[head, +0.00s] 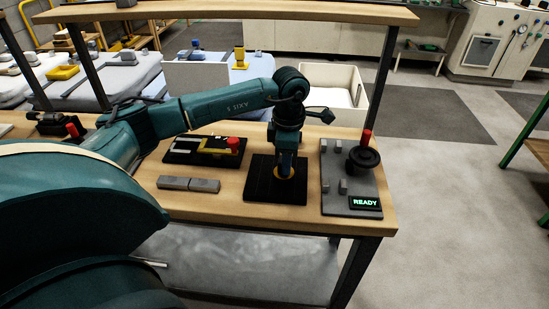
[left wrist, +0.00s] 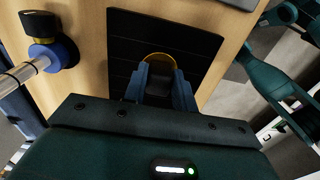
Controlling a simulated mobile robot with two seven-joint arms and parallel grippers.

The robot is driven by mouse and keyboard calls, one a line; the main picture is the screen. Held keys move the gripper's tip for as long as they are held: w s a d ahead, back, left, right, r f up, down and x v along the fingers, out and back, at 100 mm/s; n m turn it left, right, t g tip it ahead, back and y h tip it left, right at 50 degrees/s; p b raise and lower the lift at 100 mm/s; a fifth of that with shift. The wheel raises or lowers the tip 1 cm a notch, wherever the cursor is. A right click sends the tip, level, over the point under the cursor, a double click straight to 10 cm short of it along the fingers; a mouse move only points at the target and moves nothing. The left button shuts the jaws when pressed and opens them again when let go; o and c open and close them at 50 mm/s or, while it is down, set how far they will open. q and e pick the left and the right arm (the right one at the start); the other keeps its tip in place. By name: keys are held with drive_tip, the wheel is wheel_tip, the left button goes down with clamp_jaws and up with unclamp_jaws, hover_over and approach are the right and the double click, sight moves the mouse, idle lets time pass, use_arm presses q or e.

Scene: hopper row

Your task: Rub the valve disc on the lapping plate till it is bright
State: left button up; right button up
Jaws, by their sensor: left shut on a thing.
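The lapping plate is a black square plate (head: 260,190) lying on the wooden bench. It also shows in the left wrist view (left wrist: 128,50), with faint lines across it. The valve disc (head: 285,177) is a round, brass-yellow piece on the plate, right of its middle in the head view. In the left wrist view only its yellow far edge (left wrist: 158,56) shows past the fingers. My left gripper (head: 286,168) points down over the plate and is shut on the disc. The disc's underside is hidden. My right gripper is not in view.
A grey panel (head: 335,200) with a red-topped black knob (head: 364,158), small blocks and a lit READY display (head: 365,203) stands right of the plate. Grey bars (head: 188,184) and a black board with a red knob (head: 234,143) lie left. A white bin (head: 332,78) is behind.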

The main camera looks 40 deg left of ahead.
use_arm(q)
drive_tip(key=shift+w+d, duration=0.55)
drive_tip(key=shift+d, duration=0.35)
drive_tip(key=shift+a, duration=0.1)
drive_tip(key=shift+s+a+b, duration=0.1)
drive_tip(key=shift+s+a, duration=0.55)
drive_tip(key=shift+a, duration=0.35)
drive_tip(key=shift+s+a+b, duration=0.15)
drive_tip(key=shift+s+a, duration=0.45)
drive_tip(key=shift+a, duration=0.4)
drive_tip(key=shift+s+a+b, duration=0.1)
drive_tip(key=shift+s+a, duration=0.55)
drive_tip(key=shift+a, duration=0.35)
drive_tip(key=shift+d+f, duration=0.1)
drive_tip(key=shift+w+d, duration=0.6)
drive_tip(key=shift+d, duration=0.4)
drive_tip(key=shift+w+d, duration=0.65)
drive_tip(key=shift+d, duration=0.4)
drive_tip(key=shift+w+d, duration=0.6)
drive_tip(key=shift+d, duration=0.4)
drive_tip(key=shift+a, duration=0.15)
